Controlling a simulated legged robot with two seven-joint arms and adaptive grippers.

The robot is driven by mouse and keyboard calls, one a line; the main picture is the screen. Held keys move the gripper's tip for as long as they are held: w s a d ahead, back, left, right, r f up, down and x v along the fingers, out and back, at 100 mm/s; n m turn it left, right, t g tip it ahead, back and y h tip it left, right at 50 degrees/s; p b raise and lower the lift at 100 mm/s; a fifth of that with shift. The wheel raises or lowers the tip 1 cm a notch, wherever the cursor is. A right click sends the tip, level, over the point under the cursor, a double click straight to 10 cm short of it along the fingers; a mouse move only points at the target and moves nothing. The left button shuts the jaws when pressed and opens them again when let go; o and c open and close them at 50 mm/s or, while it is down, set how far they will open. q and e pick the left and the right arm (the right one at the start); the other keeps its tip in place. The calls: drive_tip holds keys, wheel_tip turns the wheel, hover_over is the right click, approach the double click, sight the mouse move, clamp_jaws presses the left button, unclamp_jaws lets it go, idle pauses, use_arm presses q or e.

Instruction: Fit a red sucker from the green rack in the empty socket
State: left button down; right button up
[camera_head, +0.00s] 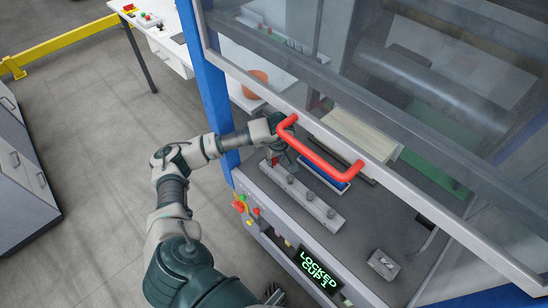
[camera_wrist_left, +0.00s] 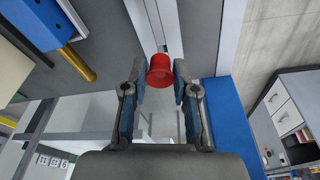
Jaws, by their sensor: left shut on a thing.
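My left gripper (camera_wrist_left: 159,75) is shut on a red sucker (camera_wrist_left: 160,74), a small cup held between its fingertips in the left wrist view. In the head view this gripper (camera_head: 277,150) is inside the machine, at the upper left end of a grey bar (camera_head: 318,205) with several dark round fittings. The bar also shows in the wrist view (camera_wrist_left: 164,22), just beyond the sucker. The gripper hides that end of the bar, so I cannot tell whether the sucker touches a socket. I cannot clearly make out the green rack.
A red handle (camera_head: 318,153) on the raised clear guard crosses above the gripper. A blue post (camera_head: 212,95) stands close beside my left forearm. A display (camera_head: 319,269) reads "LOCKED CUP 1". A white table (camera_head: 172,48) stands behind.

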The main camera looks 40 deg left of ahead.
use_arm(q)
drive_tip(key=shift+a+f, duration=0.4)
drive_tip(key=shift+a, duration=0.25)
drive_tip(key=shift+d+r+p, duration=0.2)
drive_tip(key=shift+d+r, duration=0.05)
drive_tip(key=shift+r, duration=0.2)
drive_tip(key=shift+d+r+p, duration=0.15)
drive_tip(key=shift+d+r, duration=0.05)
drive_tip(key=shift+r, duration=0.25)
drive_tip(key=shift+a+r+p, duration=0.3)
drive_tip(key=shift+r+p, duration=0.25)
drive_tip(key=shift+r, duration=0.3)
drive_tip(key=shift+d+r, duration=0.1)
drive_tip(key=shift+r, duration=0.3)
use_arm(e)
drive_tip(key=r, duration=0.2)
drive_tip(key=shift+w+a+r, duration=0.2)
drive_tip(key=shift+w+r, duration=0.1)
drive_tip(key=shift+r, duration=0.05)
use_arm(q)
drive_tip(key=shift+d, duration=0.1)
drive_tip(key=shift+f, duration=0.1)
use_arm(e)
drive_tip(key=shift+s, duration=0.1)
